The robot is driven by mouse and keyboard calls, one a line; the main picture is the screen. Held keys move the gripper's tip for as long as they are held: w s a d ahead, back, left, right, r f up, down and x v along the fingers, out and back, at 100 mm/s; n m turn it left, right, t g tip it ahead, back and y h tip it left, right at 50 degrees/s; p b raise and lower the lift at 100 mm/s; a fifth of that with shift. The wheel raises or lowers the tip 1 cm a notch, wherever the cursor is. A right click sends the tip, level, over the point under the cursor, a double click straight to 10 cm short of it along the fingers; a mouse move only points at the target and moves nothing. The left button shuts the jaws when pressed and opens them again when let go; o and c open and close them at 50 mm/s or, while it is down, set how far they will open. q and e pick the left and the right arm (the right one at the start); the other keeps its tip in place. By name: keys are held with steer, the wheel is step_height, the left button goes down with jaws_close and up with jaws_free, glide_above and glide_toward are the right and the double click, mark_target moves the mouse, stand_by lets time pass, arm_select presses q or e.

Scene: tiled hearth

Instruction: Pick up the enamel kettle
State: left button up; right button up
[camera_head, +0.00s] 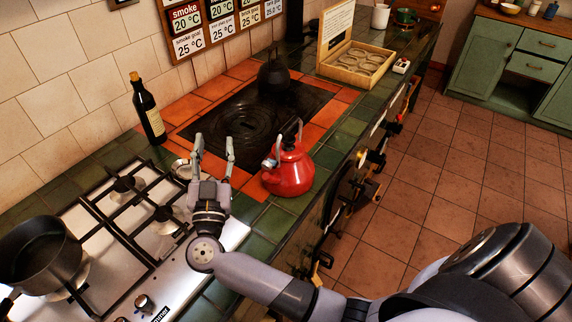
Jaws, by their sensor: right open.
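The red enamel kettle (289,171) stands upright on the orange tiles at the front right edge of the black hearth plate. Its handle arches over the top, and its spout points left. My right gripper (212,146) is open, with its two fingers pointing away toward the hearth plate. It is just left of the kettle, and nothing shows between its fingers. I cannot tell whether the nearer finger touches the spout. My left gripper is not in view.
A dark kettle (273,75) stands at the back of the hearth plate (250,122). A wine bottle (148,108) is by the wall. A dark pot (38,250) sits on the gas hob (207,251). A wooden box (352,72) of rings stands beyond the hearth.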

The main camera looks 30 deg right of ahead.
steer(key=d+f+m+g+h, duration=0.2)
steer(key=d+f+g+h, duration=0.15)
steer(key=g, duration=0.25)
steer(key=m+g+p, duration=0.1)
steer(key=g+p, duration=0.2)
steer(key=g, duration=0.2)
glide_toward(286, 129)
steer(key=shift+h, duration=0.45)
steer(key=w+d, duration=0.1)
steer(key=w+d+f, duration=0.1)
steer(key=d, duration=0.1)
steer(key=w+d+f, duration=0.1)
steer(key=d, duration=0.1)
steer(key=shift+w, duration=0.3)
steer(key=shift+w+d+r, duration=0.1)
steer(key=shift+d, duration=0.25)
steer(key=p+x, duration=0.2)
steer(key=x, duration=0.1)
steer(key=shift+d+r, duration=0.2)
steer(key=shift+d, duration=0.1)
steer(key=shift+w+d+f, duration=0.2)
steer(key=shift+w+d, duration=0.05)
steer(key=shift+d, duration=0.2)
steer(key=shift+a, duration=0.1)
steer(key=shift+c, duration=0.6)
jaws_close()
